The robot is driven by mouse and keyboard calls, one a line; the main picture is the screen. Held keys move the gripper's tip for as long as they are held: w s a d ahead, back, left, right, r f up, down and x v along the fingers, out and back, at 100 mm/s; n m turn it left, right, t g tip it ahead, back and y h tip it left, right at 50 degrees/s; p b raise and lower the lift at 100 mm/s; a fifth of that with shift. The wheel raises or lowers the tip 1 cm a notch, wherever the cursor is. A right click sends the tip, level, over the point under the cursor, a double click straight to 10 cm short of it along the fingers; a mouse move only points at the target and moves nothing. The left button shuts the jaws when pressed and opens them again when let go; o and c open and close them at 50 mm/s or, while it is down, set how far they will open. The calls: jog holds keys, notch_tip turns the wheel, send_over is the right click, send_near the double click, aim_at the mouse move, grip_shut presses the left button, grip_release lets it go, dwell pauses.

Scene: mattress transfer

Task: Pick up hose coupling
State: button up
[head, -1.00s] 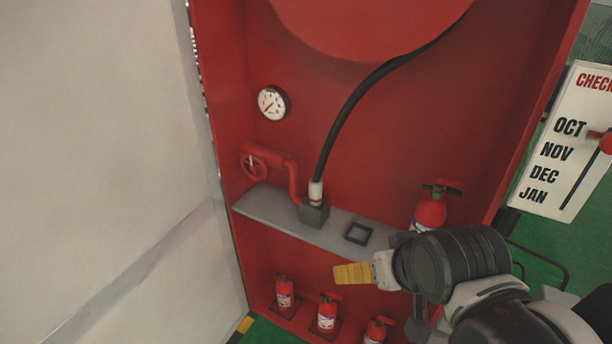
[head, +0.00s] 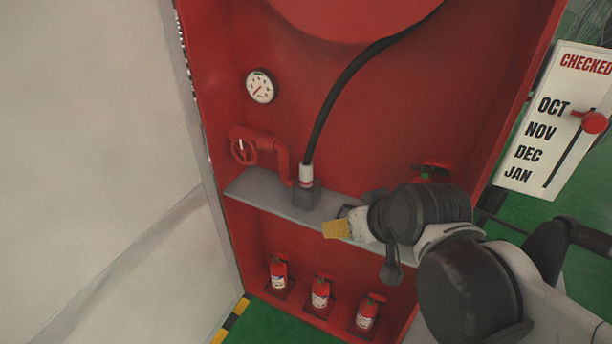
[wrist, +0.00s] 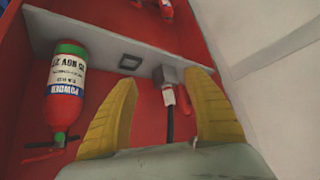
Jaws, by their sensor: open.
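The hose coupling (head: 306,175) is a white and grey cuff at the lower end of a black hose (head: 335,100). It stands upright in a dark square block (head: 306,196) on the grey shelf. My gripper (head: 335,229) is to the right of the coupling and nearer to me, by the shelf's front edge, apart from it. In the wrist view, the yellow fingers of my gripper (wrist: 163,105) are spread with nothing between them touching. The coupling (wrist: 168,97) shows upside down between the fingers, farther off, closer to the right finger.
The grey shelf (head: 260,191) spans the red cabinet (head: 400,110). A fire extinguisher (wrist: 67,90) stands on the shelf, mostly hidden by my arm in the head view. An empty square holder (wrist: 130,62) lies between. A red valve (head: 243,151) is left of the coupling.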

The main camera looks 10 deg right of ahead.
jog(key=w+a+n+t+y+p, duration=0.1)
jog(key=w+n+t+y+p, duration=0.1)
jog(key=w, duration=0.8)
jog(key=t+p, duration=0.1)
jog(key=t, duration=0.1)
send_near(309, 172)
jog(key=w, duration=0.1)
jog(key=shift+n+y, duration=0.3)
jog(key=shift+y, duration=0.1)
jog(key=x, duration=0.1)
jog(key=b+x, duration=0.1)
jog(key=x, duration=0.1)
jog(key=f+x, duration=0.1)
jog(key=x, duration=0.1)
jog(key=shift+w+d+f+b, duration=0.1)
jog(key=shift+d+b, duration=0.2)
jog(key=shift+b, duration=0.05)
jog(key=b+x, duration=0.2)
jog(key=x, duration=0.3)
jog(key=shift+w+a, duration=0.25)
jog(key=shift+w, duration=0.15)
grip_shut()
